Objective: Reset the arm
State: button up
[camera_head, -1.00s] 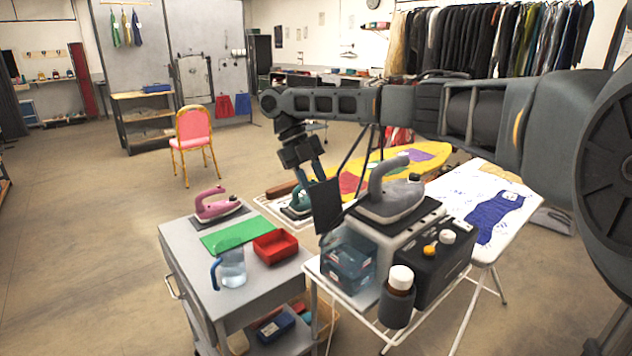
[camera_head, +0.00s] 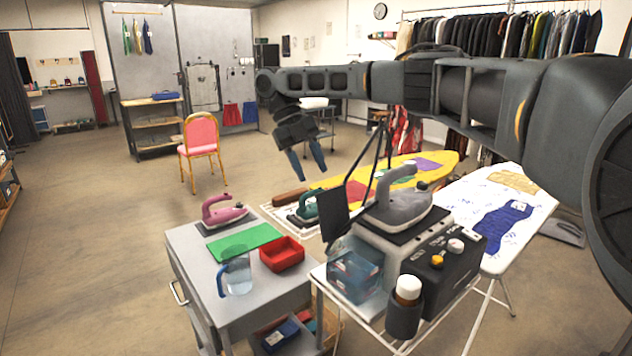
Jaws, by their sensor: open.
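My gripper (camera_head: 312,176) is at the end of my arm, which reaches in from the right side of the view. Its two blue-grey fingers are apart and point down, with nothing between them. It hangs in the air behind the grey trolley and above the brown wooden piece (camera_head: 289,197) near the green iron (camera_head: 304,209). I cannot tell its exact height above them.
A grey trolley (camera_head: 204,262) holds a pink iron (camera_head: 222,212), a green mat (camera_head: 245,242), a red tray (camera_head: 282,256) and a clear jug (camera_head: 236,277). A steam station with a grey iron (camera_head: 398,205) stands right of it. Ironing boards (camera_head: 533,196) are at right. Open floor lies left.

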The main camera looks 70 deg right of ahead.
jog(key=shift+w+r, duration=0.25)
jog(key=shift+r, duration=0.2)
jog(key=shift+f, duration=0.1)
